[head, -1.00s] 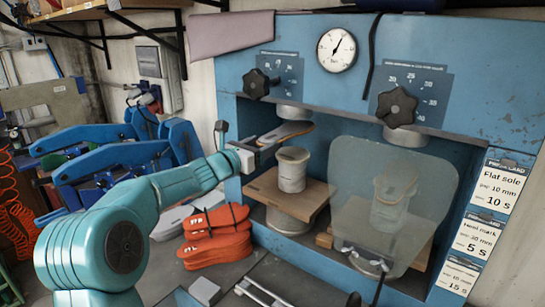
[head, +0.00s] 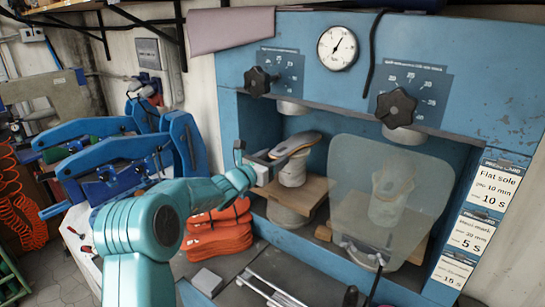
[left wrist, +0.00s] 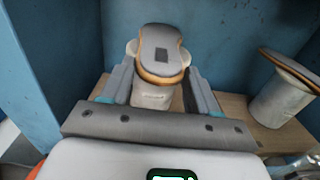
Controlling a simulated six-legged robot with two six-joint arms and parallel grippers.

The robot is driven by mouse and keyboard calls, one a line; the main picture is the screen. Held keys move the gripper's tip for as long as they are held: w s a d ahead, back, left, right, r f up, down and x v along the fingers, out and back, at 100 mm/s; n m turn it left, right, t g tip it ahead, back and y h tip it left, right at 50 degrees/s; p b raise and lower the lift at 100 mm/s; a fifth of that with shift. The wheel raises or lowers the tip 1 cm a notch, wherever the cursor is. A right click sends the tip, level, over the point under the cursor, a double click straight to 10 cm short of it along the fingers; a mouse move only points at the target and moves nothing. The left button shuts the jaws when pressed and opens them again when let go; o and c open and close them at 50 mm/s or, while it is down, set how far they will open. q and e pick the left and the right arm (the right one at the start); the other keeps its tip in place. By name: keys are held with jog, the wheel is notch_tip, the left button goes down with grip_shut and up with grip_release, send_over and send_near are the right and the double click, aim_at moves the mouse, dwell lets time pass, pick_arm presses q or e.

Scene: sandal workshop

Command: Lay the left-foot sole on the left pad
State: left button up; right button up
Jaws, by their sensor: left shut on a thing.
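The left-foot sole (head: 298,144), grey on top with a tan edge, is in my left gripper (head: 275,158), inside the left bay of the blue press. It is over the left pad (head: 293,174), a pale block on a wooden board. In the left wrist view the sole (left wrist: 161,45) covers the top of the left pad (left wrist: 152,97), with the gripper fingers (left wrist: 158,78) on either side. I cannot tell whether the sole touches the pad. My right gripper is not in view.
The right pad (left wrist: 277,108) has another sole (left wrist: 292,67) on top; a clear shield (head: 350,215) stands before it. The press's blue side wall (left wrist: 30,70) is close on the left.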

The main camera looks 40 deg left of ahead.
pick_arm(q)
jog(key=shift+b, duration=0.3)
jog(key=o, duration=0.9)
jog(key=shift+f, duration=0.1)
jog(key=shift+c, duration=0.2)
jog(key=shift+r+p, duration=0.35)
jog(key=s+d+b, duration=0.1)
jog(key=s+b, duration=0.3)
jog(key=s, duration=0.8)
jog(key=shift+f, duration=0.25)
